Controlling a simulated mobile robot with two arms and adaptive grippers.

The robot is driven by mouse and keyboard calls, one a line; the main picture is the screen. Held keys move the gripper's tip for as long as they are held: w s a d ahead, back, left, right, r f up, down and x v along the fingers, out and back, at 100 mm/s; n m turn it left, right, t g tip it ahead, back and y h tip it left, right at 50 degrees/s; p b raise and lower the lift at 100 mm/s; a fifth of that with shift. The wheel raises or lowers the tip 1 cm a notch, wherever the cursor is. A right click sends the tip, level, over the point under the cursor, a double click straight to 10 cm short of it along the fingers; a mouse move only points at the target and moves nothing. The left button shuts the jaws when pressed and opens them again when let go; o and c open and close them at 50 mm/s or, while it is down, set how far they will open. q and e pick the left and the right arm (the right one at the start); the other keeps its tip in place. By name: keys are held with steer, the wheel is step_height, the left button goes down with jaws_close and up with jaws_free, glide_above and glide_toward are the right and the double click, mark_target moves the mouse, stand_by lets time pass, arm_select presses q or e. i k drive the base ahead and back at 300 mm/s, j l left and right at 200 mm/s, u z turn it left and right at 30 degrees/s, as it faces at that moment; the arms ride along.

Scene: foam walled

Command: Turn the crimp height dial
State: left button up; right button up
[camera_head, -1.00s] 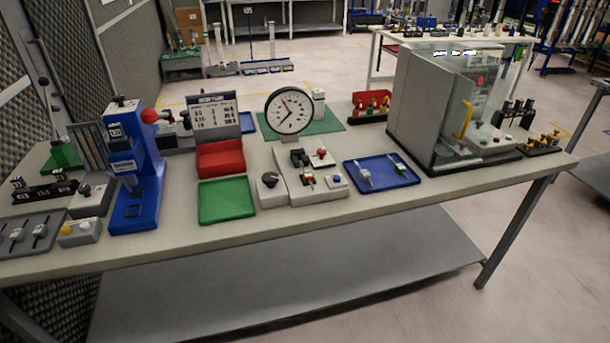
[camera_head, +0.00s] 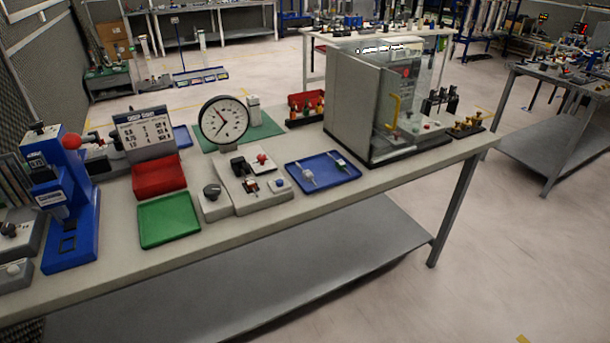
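A blue press (camera_head: 82,215) with a red ball on its lever and a small display stands at the left of the workbench. A dark round knob (camera_head: 211,189) sits on a small grey block left of a grey fixture (camera_head: 250,190). Another dark knob (camera_head: 9,229) sits on a grey box at the left edge of the view. I cannot tell from the picture which knob is the crimp height dial. Neither gripper is in view.
On the workbench (camera_head: 300,215) are a green tray (camera_head: 168,219), a red bin (camera_head: 160,178), a blue tray (camera_head: 323,170) with small parts, a printed sign (camera_head: 146,132) and a clear-fronted machine (camera_head: 385,105). Open floor (camera_head: 500,250) lies in front and right.

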mark_target(37, 126)
steer(key=u, duration=1.4)
